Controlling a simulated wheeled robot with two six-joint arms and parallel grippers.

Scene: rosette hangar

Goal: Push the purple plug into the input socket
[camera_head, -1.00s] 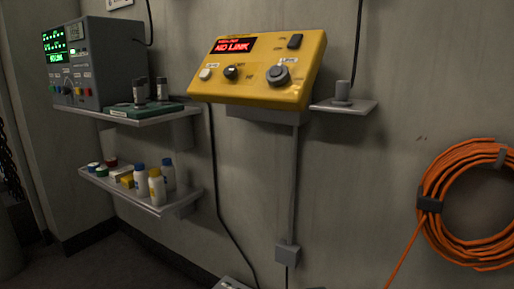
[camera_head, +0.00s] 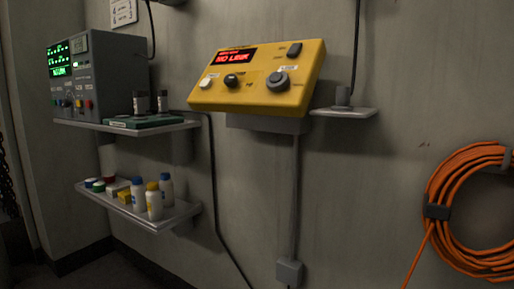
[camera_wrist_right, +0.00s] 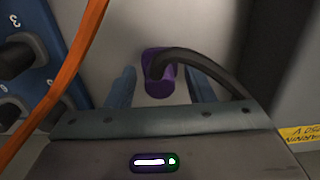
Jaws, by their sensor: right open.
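The purple plug (camera_wrist_right: 160,84) shows in the right wrist view, with a thick black cable (camera_wrist_right: 205,63) bending from it to the right. It is in front of a pale grey surface. My right gripper (camera_wrist_right: 160,80) is open, with one blue finger on each side of the plug and visible gaps between. I cannot tell how deep the plug sits or whether it touches a socket. The input socket cannot be made out. Neither gripper shows in the head view, and my left gripper is out of sight.
In the right wrist view an orange cable (camera_wrist_right: 75,65) crosses the left side before a blue panel (camera_wrist_right: 55,25) with black round parts. The head view shows a yellow console (camera_head: 258,95) reading NO LINK, shelves with bottles (camera_head: 152,200) and an orange coil (camera_head: 440,185).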

